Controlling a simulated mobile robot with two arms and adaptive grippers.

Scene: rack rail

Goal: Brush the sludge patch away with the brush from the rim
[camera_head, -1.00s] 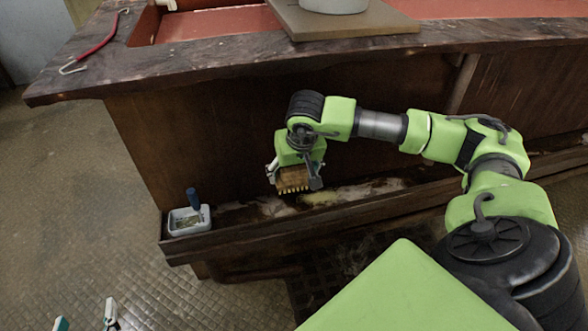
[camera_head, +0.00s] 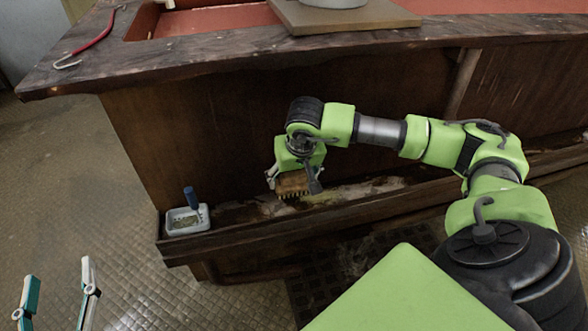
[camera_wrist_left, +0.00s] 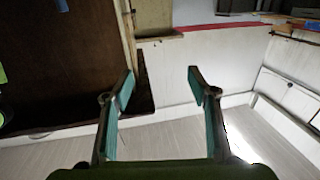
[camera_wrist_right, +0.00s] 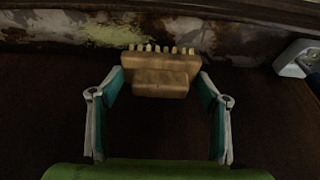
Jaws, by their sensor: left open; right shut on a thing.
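My right gripper (camera_head: 294,179) is shut on a wooden brush (camera_head: 291,185) with pale bristles pointing down. The brush is over the low ledge (camera_head: 370,204) along the cabinet front; I cannot tell whether the bristles touch it. A yellowish-green sludge patch (camera_head: 325,196) lies on the ledge just right of the brush, partly behind the gripper finger. In the right wrist view the brush (camera_wrist_right: 160,74) sits between both fingers, with the yellowish patch (camera_wrist_right: 112,34) beyond its bristles to the left. My left gripper (camera_head: 58,276) is open and empty, low at the left, away from the ledge.
A small white tray (camera_head: 176,229) with a blue-handled tool (camera_head: 192,199) stands at the ledge's left end. Pale and brown stains spread along the ledge. The dark countertop (camera_head: 160,68) overhangs above, with a red hooked bar (camera_head: 95,37) on it. The floor at left is clear.

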